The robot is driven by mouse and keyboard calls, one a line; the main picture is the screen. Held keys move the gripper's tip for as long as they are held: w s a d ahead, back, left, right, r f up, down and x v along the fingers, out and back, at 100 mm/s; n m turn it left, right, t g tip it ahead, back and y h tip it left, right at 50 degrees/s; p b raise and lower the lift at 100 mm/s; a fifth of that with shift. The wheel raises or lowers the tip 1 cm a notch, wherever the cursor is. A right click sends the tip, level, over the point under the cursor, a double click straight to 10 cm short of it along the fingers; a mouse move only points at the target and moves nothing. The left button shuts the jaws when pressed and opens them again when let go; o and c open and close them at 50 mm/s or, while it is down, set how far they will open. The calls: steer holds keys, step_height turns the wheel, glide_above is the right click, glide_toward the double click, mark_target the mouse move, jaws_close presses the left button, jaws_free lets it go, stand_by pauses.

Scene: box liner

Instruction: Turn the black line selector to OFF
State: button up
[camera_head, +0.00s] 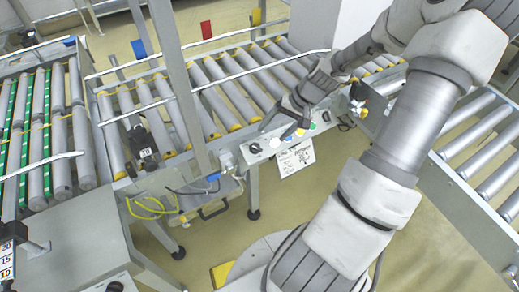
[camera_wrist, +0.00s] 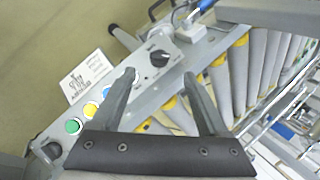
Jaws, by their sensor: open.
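The black selector knob (camera_head: 255,148) sits at the left end of a grey control box (camera_head: 270,145) on the conveyor's side. In the wrist view the black knob (camera_wrist: 159,58) stands just beyond my fingertips, roughly between them. Small markings surround it, too small to read, so its setting cannot be told. My gripper (camera_head: 284,122) is open and empty above the box. In the wrist view its two fingers (camera_wrist: 160,75) are spread apart and cover part of the box; contact with the knob is not visible.
Green (camera_wrist: 73,126), yellow (camera_wrist: 90,109) and blue buttons share the box, with another dark knob (camera_wrist: 52,150) at its far end. A white paper tag (camera_head: 296,156) hangs below. Roller conveyors (camera_head: 235,92) run behind. Cables (camera_head: 150,208) hang at left.

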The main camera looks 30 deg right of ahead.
mark_target(257, 149)
steer(key=b+x, duration=0.3)
steer(key=x, duration=0.6)
steer(key=shift+w+a+f, duration=0.1)
steer(key=shift+a+f, duration=0.05)
steer(key=shift+f, duration=0.2)
steer(key=shift+c, duration=0.3)
jaws_close()
